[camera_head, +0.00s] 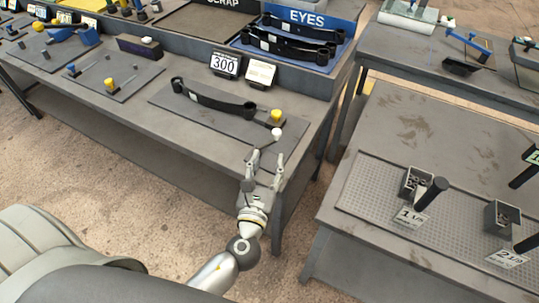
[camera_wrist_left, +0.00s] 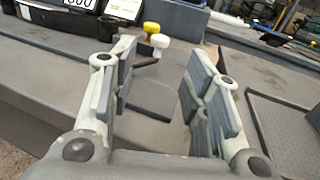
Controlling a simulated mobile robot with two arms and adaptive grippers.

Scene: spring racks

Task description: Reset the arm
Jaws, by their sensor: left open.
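My left gripper (camera_head: 266,170) is in the head view at the front edge of the workbench (camera_head: 185,130), near its right corner. Its fingers are apart and nothing is between them; they also show in the left wrist view (camera_wrist_left: 160,100). Just beyond the fingertips are a white knob (camera_head: 277,134) and a yellow knob (camera_head: 276,115), which also show in the left wrist view as a white knob (camera_wrist_left: 160,41) and a yellow knob (camera_wrist_left: 151,27). A black leaf spring (camera_head: 212,100) lies on a dark plate beside them. My right gripper is not in view.
Behind the spring are a sign reading 300 (camera_head: 224,64), a paper card (camera_head: 261,72) and a blue bin marked EYES (camera_head: 300,20) holding black springs. A second table (camera_head: 395,120) with a perforated mat stands at the right across a gap.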

